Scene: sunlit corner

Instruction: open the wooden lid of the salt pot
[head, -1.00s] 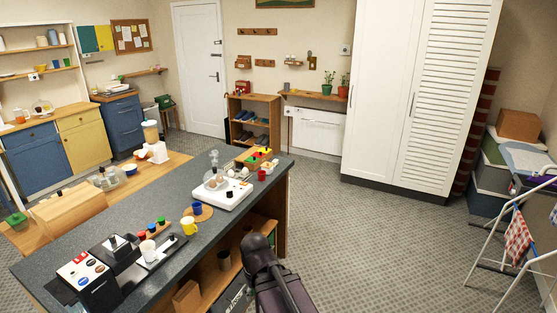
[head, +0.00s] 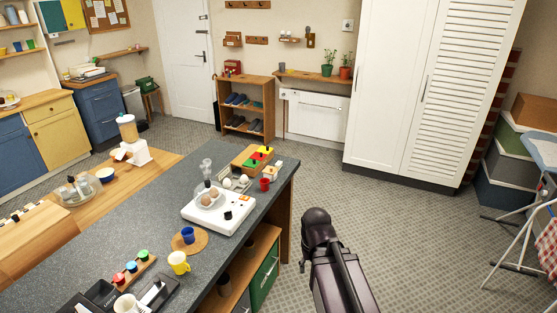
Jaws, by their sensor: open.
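I cannot pick out a salt pot with a wooden lid for certain. A small wooden box (head: 233,39) hangs on the back wall, and small items stand on a little wall shelf (head: 289,40) to its right; they are too small to identify. My dark arm shows at the lower middle, right of the counter, over the floor. My gripper itself cannot be made out.
The grey counter (head: 140,225) holds a white egg cooker (head: 218,210), a yellow mug (head: 178,262), a blue cup (head: 188,235) and a red cup (head: 264,184). The carpet (head: 420,240) between is clear.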

